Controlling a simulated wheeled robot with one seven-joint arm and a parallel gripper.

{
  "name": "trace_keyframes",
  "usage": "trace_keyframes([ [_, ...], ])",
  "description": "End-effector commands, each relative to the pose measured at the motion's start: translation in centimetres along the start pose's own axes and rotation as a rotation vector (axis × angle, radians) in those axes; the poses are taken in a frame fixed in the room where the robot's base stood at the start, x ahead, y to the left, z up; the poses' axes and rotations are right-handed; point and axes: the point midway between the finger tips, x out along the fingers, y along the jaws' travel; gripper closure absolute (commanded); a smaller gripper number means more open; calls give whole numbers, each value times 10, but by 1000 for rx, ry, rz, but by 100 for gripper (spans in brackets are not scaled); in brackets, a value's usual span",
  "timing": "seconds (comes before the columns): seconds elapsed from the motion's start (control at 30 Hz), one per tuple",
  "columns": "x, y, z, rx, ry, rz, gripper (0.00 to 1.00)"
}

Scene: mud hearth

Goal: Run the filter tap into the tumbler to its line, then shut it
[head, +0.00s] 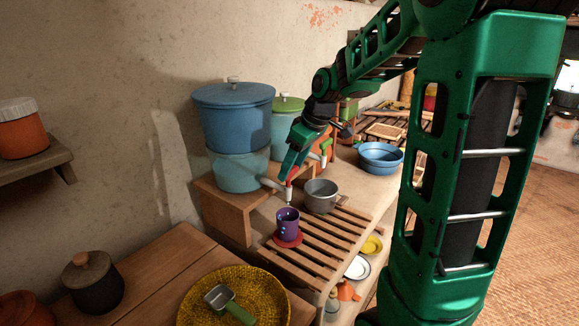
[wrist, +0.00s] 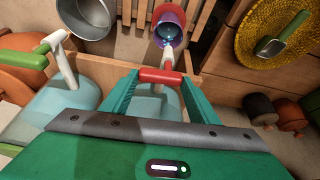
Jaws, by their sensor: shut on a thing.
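The filter (head: 233,125) is a stack of two blue vessels on a wooden step. Its tap (head: 289,194) has a pale spout and a red handle (wrist: 162,76). My gripper (head: 290,172) reaches down from above and is shut on the red handle, which lies crosswise between the fingers in the wrist view (wrist: 160,80). The purple tumbler (head: 287,222) stands upright on a red coaster (head: 288,241) below the spout; its open mouth shows in the wrist view (wrist: 168,28). I cannot make out a stream, the water level or the line.
A second, pale filter with a green lid (head: 288,104) stands behind, with a green-handled tap (wrist: 25,60). A grey pot (head: 320,195) sits beside the tumbler on the slatted rack (head: 325,238). A yellow woven tray (head: 265,290) holds a metal scoop (head: 220,297). A blue basin (head: 380,157) stands farther back.

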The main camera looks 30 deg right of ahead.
Motion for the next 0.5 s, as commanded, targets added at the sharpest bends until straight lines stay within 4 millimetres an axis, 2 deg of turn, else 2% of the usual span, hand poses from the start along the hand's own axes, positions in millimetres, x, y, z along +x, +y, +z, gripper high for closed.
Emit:
trace_keyframes([
  [0.13,-1,0,0,74,2,33,68],
  [0.43,-1,2,0,86,3,39,68],
  [0.47,-1,2,0,86,3,39,43],
  [0.5,-1,2,0,86,3,39,33],
])
